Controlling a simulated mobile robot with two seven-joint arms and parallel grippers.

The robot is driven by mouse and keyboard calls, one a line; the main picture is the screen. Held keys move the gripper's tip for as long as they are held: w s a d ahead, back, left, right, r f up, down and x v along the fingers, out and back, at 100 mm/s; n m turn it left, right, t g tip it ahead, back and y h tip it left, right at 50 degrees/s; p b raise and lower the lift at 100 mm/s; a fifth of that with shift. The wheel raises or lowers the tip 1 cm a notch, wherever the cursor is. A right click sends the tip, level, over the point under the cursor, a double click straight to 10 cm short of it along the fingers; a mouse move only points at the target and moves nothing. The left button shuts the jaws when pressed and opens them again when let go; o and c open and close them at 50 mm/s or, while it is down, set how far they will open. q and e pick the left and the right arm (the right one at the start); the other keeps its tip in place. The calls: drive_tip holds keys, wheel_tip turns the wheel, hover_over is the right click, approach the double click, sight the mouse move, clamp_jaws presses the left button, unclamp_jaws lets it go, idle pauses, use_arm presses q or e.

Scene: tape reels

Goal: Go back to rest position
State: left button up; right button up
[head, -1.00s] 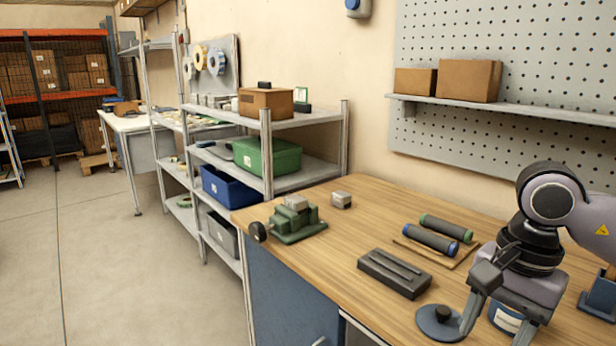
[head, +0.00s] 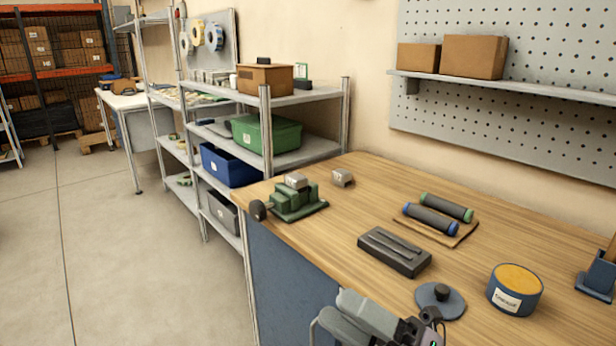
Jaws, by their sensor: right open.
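My right gripper (head: 342,316) is low in the head view, at the bottom edge, in front of the workbench (head: 360,210). Its jaws are open and I see nothing between them. Part of it is cut off by the frame edge. A blue tin (head: 515,298) with a white label and an orange-yellow top surface stands uncovered beside the lid. My left gripper is not in view.
On the bench are a dark slotted block (head: 393,255), two dark rollers (head: 445,207) on a board, a green vise (head: 297,202) and a small metal block (head: 342,177). A blue holder (head: 598,275) stands at the right edge. Shelving (head: 310,150) is behind; the floor at left is clear.

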drive_tip(key=w+d+f+m+t+h, duration=0.1)
drive_tip(key=d+f+m+t+h, duration=0.35)
drive_tip(key=f+m+h, duration=0.5)
drive_tip(key=d+f+m+t+h, duration=0.35)
drive_tip(key=d+f+m, duration=0.2)
drive_tip(key=m, duration=0.65)
drive_tip(key=s+d+f+m+g+h, duration=0.2)
drive_tip(key=s+f+m, duration=0.3)
drive_tip(key=f, duration=0.3)
drive_tip(key=s+d+f+m+g+h, duration=0.3)
drive_tip(key=s+f+m+g+h, duration=0.1)
drive_tip(key=s+f, duration=0.3)
wheel_tip(320, 180, down, 2)
drive_tip(key=shift+f+m+g, duration=0.1)
drive_tip(key=shift+m+g, duration=0.35)
drive_tip(key=shift+g, duration=0.05)
drive_tip(key=shift+s+d, duration=0.1)
drive_tip(key=shift+c, duration=1.2)
drive_tip(key=shift+d, duration=0.1)
